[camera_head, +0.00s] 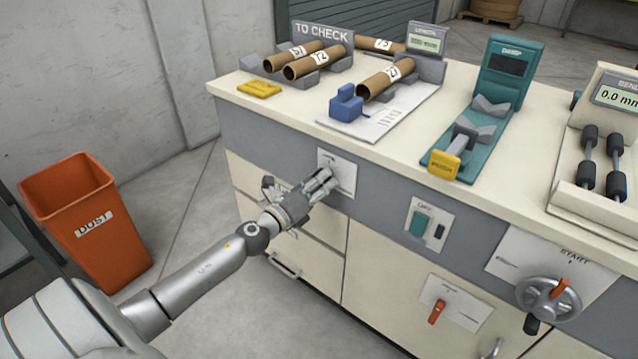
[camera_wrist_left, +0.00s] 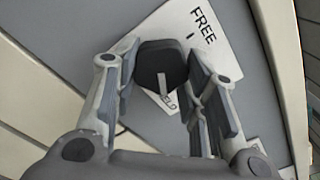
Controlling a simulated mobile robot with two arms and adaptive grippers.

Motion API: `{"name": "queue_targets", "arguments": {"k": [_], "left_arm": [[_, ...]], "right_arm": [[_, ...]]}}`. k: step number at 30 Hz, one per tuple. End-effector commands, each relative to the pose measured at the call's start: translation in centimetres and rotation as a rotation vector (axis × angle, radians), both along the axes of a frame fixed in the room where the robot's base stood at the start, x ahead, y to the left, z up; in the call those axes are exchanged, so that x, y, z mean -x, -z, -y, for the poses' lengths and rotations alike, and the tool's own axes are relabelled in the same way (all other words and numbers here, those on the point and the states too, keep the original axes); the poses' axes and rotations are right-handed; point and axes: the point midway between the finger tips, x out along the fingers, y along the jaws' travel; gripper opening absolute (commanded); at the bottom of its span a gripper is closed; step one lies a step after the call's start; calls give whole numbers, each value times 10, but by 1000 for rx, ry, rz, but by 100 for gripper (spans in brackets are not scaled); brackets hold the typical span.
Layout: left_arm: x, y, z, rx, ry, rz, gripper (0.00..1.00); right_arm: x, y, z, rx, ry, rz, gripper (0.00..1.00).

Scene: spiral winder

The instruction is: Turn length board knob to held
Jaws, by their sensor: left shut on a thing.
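The length board knob (camera_wrist_left: 162,62) is a dark knob on a white label plate (camera_wrist_left: 215,52) in the left wrist view. A pale mark on the knob points down toward lettering that ends in "ELD". "FREE" is printed at the plate's upper right. My left gripper (camera_head: 322,183) is at this plate (camera_head: 343,167) on the front of the bench in the head view, and its fingers hide the knob there. In the left wrist view the two fingers stand on either side of the knob, shut on it. My right gripper is not in view.
On the bench top (camera_head: 270,112) are cardboard tubes in grey cradles, a blue block (camera_head: 346,104) and a teal stand (camera_head: 507,72). The front also has a teal switch (camera_head: 420,223), an orange lever (camera_head: 437,312) and a handwheel (camera_head: 548,300). An orange bin (camera_head: 88,220) stands left.

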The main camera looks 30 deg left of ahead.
Motion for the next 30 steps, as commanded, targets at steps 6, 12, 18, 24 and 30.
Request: {"name": "queue_targets", "arguments": {"k": [6, 12, 18, 24, 30], "left_arm": [[1, 2, 1, -3, 3, -4, 42], [0, 1, 0, -2, 2, -2, 61], [0, 1, 0, -1, 1, -1, 61], [8, 1, 0, 1, 2, -2, 61], [35, 3, -2, 2, 2, -5, 61]], "right_arm": [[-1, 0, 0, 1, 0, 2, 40], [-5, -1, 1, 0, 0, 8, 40], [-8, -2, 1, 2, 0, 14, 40], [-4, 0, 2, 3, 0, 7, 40], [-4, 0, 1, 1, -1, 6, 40]]}}
